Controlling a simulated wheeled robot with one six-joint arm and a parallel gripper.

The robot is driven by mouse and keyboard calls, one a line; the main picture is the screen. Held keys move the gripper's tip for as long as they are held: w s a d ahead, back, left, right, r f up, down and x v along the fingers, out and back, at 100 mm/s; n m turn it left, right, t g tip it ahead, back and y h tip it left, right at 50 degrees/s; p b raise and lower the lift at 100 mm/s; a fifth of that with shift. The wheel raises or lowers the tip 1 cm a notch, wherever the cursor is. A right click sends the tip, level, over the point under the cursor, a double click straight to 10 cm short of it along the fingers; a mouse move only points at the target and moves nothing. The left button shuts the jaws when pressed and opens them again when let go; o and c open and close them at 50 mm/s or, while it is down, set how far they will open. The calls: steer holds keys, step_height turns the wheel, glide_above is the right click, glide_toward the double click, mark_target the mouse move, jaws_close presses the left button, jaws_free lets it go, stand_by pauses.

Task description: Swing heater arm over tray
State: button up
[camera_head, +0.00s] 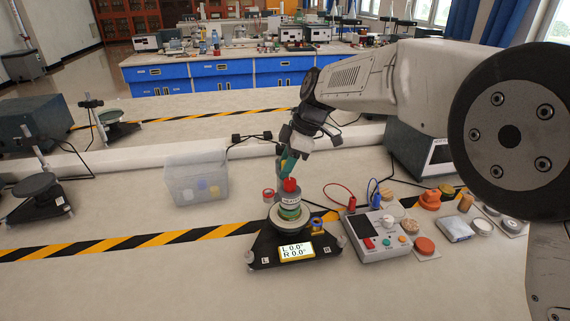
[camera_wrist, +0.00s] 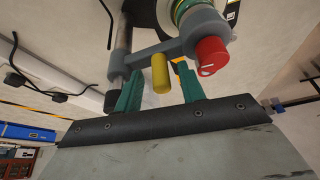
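A dark triangular stand (camera_head: 265,250) with a lit display reading L 0.0° and R 0.0° sits on the bench. On it is a round pale tray (camera_head: 277,228), with a banded heater cylinder (camera_head: 291,209) with a red knob (camera_head: 291,185) above its middle. In the wrist view a grey heater arm (camera_wrist: 160,52) joins a post (camera_wrist: 122,45) to the ring around the cylinder, beside the red knob (camera_wrist: 211,56). A yellow peg (camera_wrist: 160,73) sticks out from this arm. My gripper (camera_wrist: 161,88) has its teal fingers apart on either side of the peg, with gaps visible. The head view largely hides the arm.
A control box (camera_head: 378,235) with red and blue leads stands just right of the stand. Several small parts, including an orange one (camera_head: 430,200), lie farther right. A clear bin (camera_head: 197,180) stands left. Hazard tape (camera_head: 150,241) crosses the bench; the front left is clear.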

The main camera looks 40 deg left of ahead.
steer(key=v, duration=0.7)
steer(key=shift+r, duration=0.35)
steer(key=shift+d, duration=0.1)
